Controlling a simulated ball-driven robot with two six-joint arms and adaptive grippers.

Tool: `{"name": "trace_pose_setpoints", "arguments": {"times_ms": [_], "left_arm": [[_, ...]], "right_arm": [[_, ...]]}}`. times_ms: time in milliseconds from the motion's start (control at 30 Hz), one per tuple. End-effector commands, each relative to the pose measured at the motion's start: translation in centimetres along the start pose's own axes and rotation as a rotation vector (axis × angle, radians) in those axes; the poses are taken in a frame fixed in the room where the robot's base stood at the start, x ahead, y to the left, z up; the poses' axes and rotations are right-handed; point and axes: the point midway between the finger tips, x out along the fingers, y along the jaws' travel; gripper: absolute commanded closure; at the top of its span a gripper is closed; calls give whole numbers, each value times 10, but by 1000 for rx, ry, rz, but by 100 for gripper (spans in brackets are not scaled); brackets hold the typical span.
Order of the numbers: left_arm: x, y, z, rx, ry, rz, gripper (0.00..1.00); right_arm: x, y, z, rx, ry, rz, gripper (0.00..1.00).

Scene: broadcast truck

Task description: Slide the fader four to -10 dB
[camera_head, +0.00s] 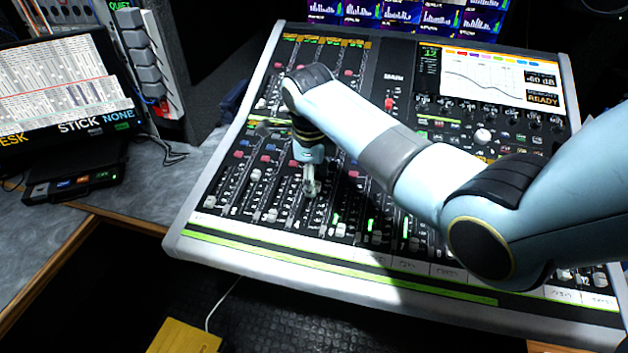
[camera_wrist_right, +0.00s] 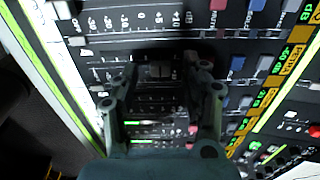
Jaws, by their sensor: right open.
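The mixing console (camera_head: 180,245) fills the middle of the head view, with a row of fader slots along its lower half. My right gripper (camera_head: 311,188) hangs over this row, pointing down, in the left part of the console. In the right wrist view my right gripper (camera_wrist_right: 160,68) is open. Its two fingers stand on either side of a dark fader cap (camera_wrist_right: 160,70), and I cannot tell whether they touch it. I cannot read the channel number of this fader; the arm and fingers hide part of its slot. My left gripper is not in view.
Neighbouring fader caps (camera_head: 272,215) stand close to the left of my gripper. Coloured buttons (camera_head: 266,158) lie above the faders. A console screen (camera_head: 490,75) at the upper right shows a curve, a dB figure and READY. My right arm covers the console's right middle.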

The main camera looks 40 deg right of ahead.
Motion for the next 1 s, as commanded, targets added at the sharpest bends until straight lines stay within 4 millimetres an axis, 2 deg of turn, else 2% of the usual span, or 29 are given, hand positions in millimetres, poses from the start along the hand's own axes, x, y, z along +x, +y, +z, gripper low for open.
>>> {"name": "trace_pose_setpoints", "arguments": {"times_ms": [167,433,800,1000], "left_arm": [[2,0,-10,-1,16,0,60],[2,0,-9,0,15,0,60],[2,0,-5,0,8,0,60],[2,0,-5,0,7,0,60]], "right_arm": [[14,0,0,0,0,0,54],[15,0,0,-1,-1,-1,54],[15,0,0,-1,-1,-1,100],[15,0,0,-1,-1,-1,100]]}}
